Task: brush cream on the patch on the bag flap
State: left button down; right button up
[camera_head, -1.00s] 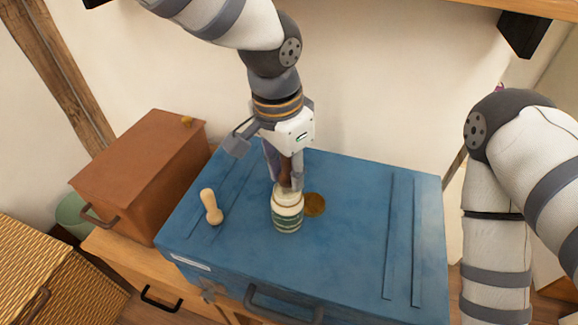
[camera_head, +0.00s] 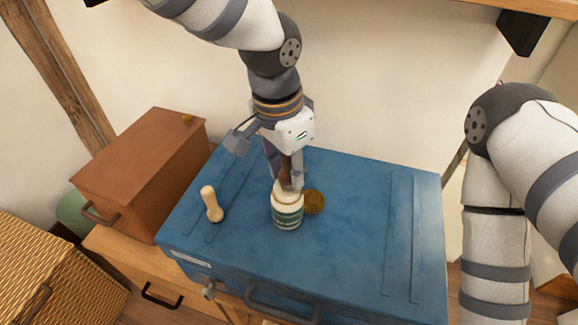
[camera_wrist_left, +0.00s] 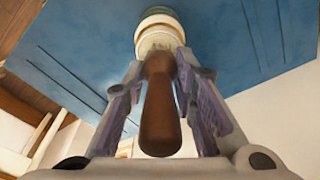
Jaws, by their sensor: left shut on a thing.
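The bag is a blue case (camera_head: 345,245) with a flat top, and a round brown patch (camera_head: 315,203) sits on that top. A cream jar (camera_head: 287,213) with a green band stands upright just left of the patch, partly covering its edge in the head view. My left gripper (camera_head: 286,180) is directly above the jar, pointing down, shut on a brush with a brown handle (camera_wrist_left: 160,110). The brush's lower end is at the jar's mouth; the bristles are hidden. The jar (camera_wrist_left: 160,22) also shows beyond the fingers in the left wrist view. My right gripper is out of view.
A pale wooden peg-like tool (camera_head: 211,206) stands on the case at left. A brown box (camera_head: 140,170) and a wicker basket (camera_head: 50,265) are further left. The right half of the case top is clear. A wall rises behind it.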

pick_arm(q)
jog(key=shift+f, duration=0.1)
dwell(0.4)
notch_tip(320, 180, up, 5)
jog(key=shift+r+p, duration=0.15)
jog(key=shift+p, duration=0.5)
jog(key=shift+r, duration=0.9)
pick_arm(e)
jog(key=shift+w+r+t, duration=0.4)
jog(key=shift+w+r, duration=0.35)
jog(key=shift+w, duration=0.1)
